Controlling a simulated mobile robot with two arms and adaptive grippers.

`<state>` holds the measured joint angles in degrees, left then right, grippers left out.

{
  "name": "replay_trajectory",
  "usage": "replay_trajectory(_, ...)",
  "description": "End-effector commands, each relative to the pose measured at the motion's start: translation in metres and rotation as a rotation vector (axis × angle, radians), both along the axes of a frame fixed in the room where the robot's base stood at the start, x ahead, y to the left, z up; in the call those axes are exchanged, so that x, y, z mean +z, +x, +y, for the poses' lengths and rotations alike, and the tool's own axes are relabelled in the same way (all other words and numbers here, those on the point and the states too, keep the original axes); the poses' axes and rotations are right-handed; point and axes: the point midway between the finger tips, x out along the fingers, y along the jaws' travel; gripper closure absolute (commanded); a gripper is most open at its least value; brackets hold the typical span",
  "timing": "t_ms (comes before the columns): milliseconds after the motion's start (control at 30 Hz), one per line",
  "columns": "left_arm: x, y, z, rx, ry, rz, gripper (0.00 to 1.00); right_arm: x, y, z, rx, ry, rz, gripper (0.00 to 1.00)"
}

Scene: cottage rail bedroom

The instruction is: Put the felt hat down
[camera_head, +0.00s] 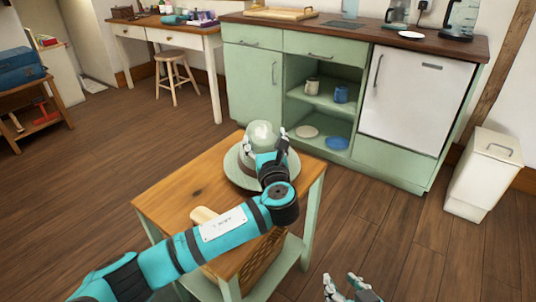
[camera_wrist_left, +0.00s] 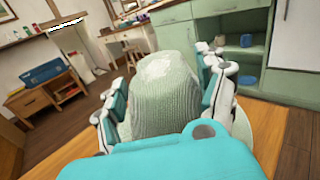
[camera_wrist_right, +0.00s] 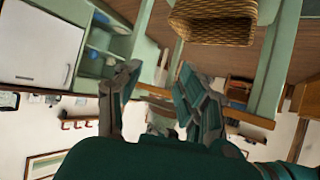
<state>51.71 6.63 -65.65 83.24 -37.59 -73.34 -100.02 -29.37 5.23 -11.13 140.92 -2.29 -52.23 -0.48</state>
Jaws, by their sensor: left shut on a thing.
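The felt hat (camera_head: 262,133) is pale grey-green with a rounded crown and a wide brim. It is upright over the far end of the small wooden-topped table (camera_head: 180,190). My left gripper (camera_head: 266,142) is shut on the crown, one finger on each side. In the left wrist view the crown (camera_wrist_left: 165,100) fills the space between the fingers. The brim looks level and at or just above the tabletop; I cannot tell whether it touches. My right gripper (camera_head: 347,288) is empty and open, low to the right of the table; it also shows in the right wrist view (camera_wrist_right: 156,78).
A pale object (camera_head: 204,215) lies on the table, partly behind my left arm. A wicker basket (camera_wrist_right: 212,22) is on the table's lower shelf. A green cabinet (camera_head: 255,85) stands behind, with a white bin (camera_head: 483,175) at right. The tabletop's left part is bare.

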Motion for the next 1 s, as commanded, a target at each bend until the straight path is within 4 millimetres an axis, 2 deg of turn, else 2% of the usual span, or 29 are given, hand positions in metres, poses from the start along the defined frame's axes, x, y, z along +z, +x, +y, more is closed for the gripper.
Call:
replay_trajectory(100, -0.018, 0.000, 0.000, 0.000, 0.002, 0.001, 0.82, 0.016, 0.014, 0.007, 0.009, 0.030, -0.124, 0.60)
replay_trajectory(300, -0.033, 0.000, 0.000, 0.000, 0.001, 0.000, 0.82, 0.042, 0.026, 0.014, 0.019, 0.064, -0.267, 0.60)
replay_trajectory(567, -0.033, 0.000, 0.000, 0.000, 0.001, 0.000, 0.82, 0.046, 0.027, 0.014, 0.020, 0.068, -0.283, 0.60)
replay_trajectory(600, -0.034, 0.000, 0.000, 0.000, 0.001, 0.001, 0.22, 0.045, 0.027, 0.014, 0.020, 0.068, -0.283, 0.60)
replay_trajectory(767, -0.034, 0.000, 0.000, 0.000, 0.001, 0.001, 0.02, 0.044, 0.027, 0.006, 0.017, 0.080, -0.282, 0.60)
replay_trajectory(1000, -0.034, 0.000, 0.000, 0.000, 0.001, 0.001, 0.02, 0.044, 0.027, 0.005, 0.018, 0.077, -0.283, 0.60)
